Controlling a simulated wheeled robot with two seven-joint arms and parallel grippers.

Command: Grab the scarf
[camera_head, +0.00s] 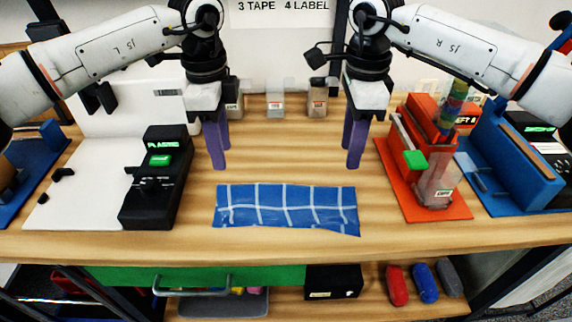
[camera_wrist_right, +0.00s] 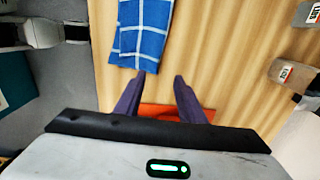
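The scarf (camera_head: 286,208) is a blue cloth with white grid lines, lying flat on the wooden table near its front edge. It also shows at the top of the right wrist view (camera_wrist_right: 145,38). My left gripper (camera_head: 220,158) hangs fingers-down above the table, behind the scarf's left end. My right gripper (camera_head: 352,158) hangs fingers-down behind the scarf's right end. In the right wrist view its two purple fingers (camera_wrist_right: 160,82) are apart with nothing between them. The left fingers also look apart and empty. Neither gripper touches the scarf.
A black device labelled PLASTIC (camera_head: 155,190) stands left of the scarf. An orange station (camera_head: 425,170) and a blue one (camera_head: 515,160) stand at right. Small containers (camera_head: 275,100) line the back. The table around the scarf is clear.

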